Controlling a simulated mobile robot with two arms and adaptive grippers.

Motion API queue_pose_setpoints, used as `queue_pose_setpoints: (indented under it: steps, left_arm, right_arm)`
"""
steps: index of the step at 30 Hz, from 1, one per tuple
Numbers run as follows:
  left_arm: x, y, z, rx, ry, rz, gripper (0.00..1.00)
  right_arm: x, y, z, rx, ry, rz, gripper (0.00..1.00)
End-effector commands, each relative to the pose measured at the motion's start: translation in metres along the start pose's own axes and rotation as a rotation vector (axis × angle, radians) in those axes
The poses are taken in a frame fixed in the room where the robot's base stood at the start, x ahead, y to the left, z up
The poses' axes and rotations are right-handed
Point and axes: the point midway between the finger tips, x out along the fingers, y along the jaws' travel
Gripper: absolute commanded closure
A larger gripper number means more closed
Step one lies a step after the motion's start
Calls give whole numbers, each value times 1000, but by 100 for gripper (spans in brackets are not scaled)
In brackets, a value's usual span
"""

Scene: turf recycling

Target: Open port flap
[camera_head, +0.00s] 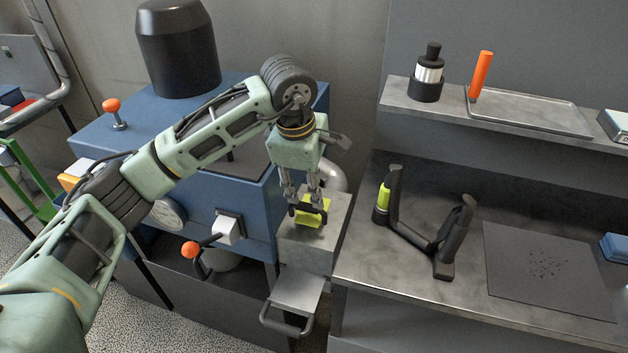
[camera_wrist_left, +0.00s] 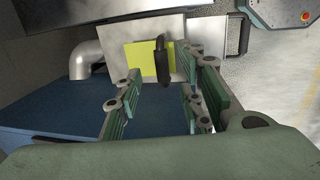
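The port flap (camera_head: 312,219) is a small yellow-green plate with a black handle (camera_head: 300,211), on a grey metal box (camera_head: 306,248) at the side of the blue machine. In the left wrist view the yellow flap (camera_wrist_left: 135,57) lies ahead, with the black handle (camera_wrist_left: 163,60) in front of it. My left gripper (camera_head: 303,196) points down at the flap from above. Its fingers are apart, and in the left wrist view the handle shows between the fingertips (camera_wrist_left: 170,78). I cannot tell whether they touch it. My right gripper is not in view.
The blue machine (camera_head: 245,187) carries an orange-knobbed lever (camera_head: 190,249) on its front. A metal tray with a handle (camera_head: 298,293) juts out below the box. A bench (camera_head: 355,258) with a black cradle (camera_head: 440,245) stands to the right. A bent pipe (camera_wrist_left: 88,57) is beside the flap.

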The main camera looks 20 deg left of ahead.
Motion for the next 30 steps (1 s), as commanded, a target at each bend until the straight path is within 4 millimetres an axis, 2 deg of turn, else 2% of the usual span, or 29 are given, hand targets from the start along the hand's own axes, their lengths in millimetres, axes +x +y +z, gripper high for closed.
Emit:
queue_pose_setpoints:
  steps: [3,5,8,12,16,19,25,30]
  left_arm:
    - [-3,3,-16,-5,57,-1,64]
    - [1,2,-17,-6,62,-4,64]
    - [14,2,-17,-6,60,-6,64]
    - [38,1,-18,-6,59,-7,64]
    - [56,2,-19,-5,57,-5,64]
    - [66,2,-19,-6,57,-3,64]
    - [72,2,-20,-5,56,-1,64]
    - [72,2,-19,-5,56,-1,66]
  right_arm:
    - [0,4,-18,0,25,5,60]
    - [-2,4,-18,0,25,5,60]
    - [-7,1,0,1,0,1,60]
    - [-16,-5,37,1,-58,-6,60]
    - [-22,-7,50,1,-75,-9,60]
    - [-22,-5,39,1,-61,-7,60]
    - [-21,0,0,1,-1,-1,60]
    - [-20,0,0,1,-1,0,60]
